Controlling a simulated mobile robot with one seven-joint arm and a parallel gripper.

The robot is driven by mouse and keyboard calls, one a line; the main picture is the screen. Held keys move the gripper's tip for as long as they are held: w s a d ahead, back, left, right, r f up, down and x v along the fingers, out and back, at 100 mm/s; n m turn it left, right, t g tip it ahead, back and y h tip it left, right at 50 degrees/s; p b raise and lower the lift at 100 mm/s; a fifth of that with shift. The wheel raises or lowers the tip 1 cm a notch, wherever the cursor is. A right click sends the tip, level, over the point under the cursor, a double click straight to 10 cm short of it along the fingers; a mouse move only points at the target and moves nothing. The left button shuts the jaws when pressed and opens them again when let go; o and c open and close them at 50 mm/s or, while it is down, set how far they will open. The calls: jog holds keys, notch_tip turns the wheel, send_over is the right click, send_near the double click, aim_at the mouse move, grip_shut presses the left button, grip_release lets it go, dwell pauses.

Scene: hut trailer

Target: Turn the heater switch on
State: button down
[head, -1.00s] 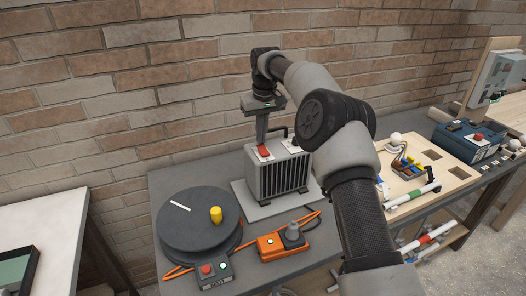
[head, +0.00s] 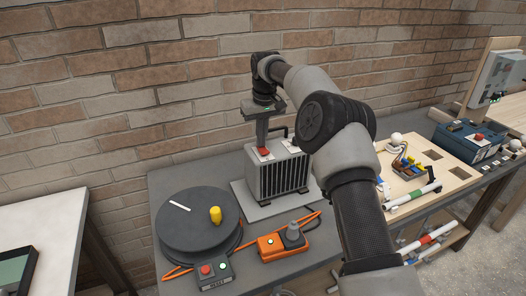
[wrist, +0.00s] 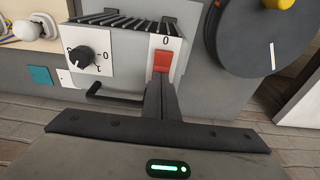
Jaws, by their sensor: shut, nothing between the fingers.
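The heater (head: 282,172) is a grey box with a dark grille, standing on a flat grey plate on the bench. A red rocker switch (wrist: 163,62) sits on a white plate marked 0 on its top; it also shows in the head view (head: 265,152). A black knob (wrist: 82,57) is on another white plate beside it. My gripper (wrist: 160,82) is shut and empty, its fingertips right at the near end of the red switch. The fingertips hide that end, and I cannot tell whether they touch it. In the head view my gripper (head: 262,143) points down at the switch.
A dark round turntable (head: 187,232) with a yellow peg (head: 215,214) stands left of the heater. An orange box (head: 283,245) and a grey button box (head: 214,273) lie in front, with an orange cable. A wooden board (head: 428,166) is right. A brick wall stands behind.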

notch_tip(320, 180, up, 3)
jog(key=p, duration=0.3)
jog(key=shift+r, duration=2)
